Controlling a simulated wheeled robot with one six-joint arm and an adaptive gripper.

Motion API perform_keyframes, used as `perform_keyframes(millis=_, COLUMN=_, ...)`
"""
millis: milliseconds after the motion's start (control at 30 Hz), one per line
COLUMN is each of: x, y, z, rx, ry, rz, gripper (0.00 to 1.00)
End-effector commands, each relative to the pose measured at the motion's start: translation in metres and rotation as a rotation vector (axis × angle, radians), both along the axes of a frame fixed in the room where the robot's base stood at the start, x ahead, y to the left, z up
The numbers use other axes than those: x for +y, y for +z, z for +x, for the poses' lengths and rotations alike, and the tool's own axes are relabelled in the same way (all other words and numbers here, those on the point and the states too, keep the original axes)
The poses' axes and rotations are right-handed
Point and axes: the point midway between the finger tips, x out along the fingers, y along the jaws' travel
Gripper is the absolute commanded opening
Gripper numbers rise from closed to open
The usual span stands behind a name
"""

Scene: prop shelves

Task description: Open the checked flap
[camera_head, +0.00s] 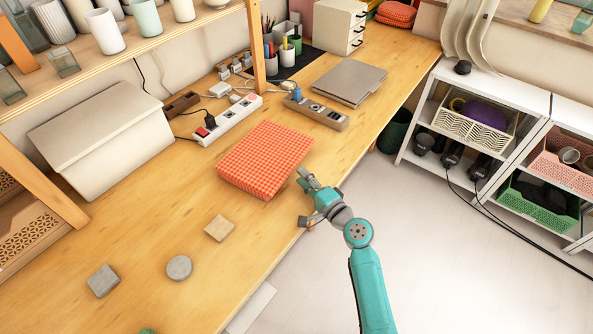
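A flat slab with a red-orange checked top (264,158) lies on the wooden desk, near its front edge. It looks closed, and I cannot tell where any hinge is. My gripper (302,199) is at the desk's front edge, just right of the slab's lower right corner. Its two fingers are spread apart, with nothing visible between them. The upper finger looks close to the slab's right side, but I cannot tell whether it touches.
Power strips (228,119) and a grey laptop (348,82) lie behind the slab. A tan block (219,228), a grey disc (179,267) and a grey block (103,281) lie nearer on the desk. White shelves (492,125) stand at right.

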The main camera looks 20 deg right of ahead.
Motion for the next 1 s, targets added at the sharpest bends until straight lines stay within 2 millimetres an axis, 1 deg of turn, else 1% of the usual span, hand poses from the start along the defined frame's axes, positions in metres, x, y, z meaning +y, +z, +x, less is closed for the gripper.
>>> perform_keyframes(millis=33, x=0.004, y=0.001, z=0.009, rx=0.0, ry=0.003, rz=-0.001, gripper=0.35)
perform_keyframes(millis=100, x=0.007, y=0.001, z=0.017, rx=0.0, ry=0.002, rz=-0.001, gripper=0.35)
perform_keyframes(millis=233, x=0.011, y=0.0, z=0.029, rx=0.0, ry=0.001, rz=-0.001, gripper=0.35)
perform_keyframes(millis=400, x=0.013, y=0.0, z=0.036, rx=0.0, ry=0.001, rz=-0.001, gripper=0.35)
perform_keyframes(millis=633, x=0.013, y=0.0, z=0.036, rx=0.0, ry=0.0, rz=-0.001, gripper=0.35)
perform_keyframes(millis=667, x=0.013, y=0.0, z=0.036, rx=0.0, ry=0.0, rz=-0.001, gripper=0.33)
perform_keyframes(millis=700, x=0.013, y=0.0, z=0.036, rx=0.0, ry=0.0, rz=-0.001, gripper=0.23)
perform_keyframes(millis=800, x=0.013, y=0.0, z=0.036, rx=0.0, ry=0.0, rz=-0.001, gripper=0.0)
perform_keyframes(millis=1000, x=0.013, y=0.0, z=0.036, rx=0.001, ry=0.0, rz=-0.001, gripper=0.0)
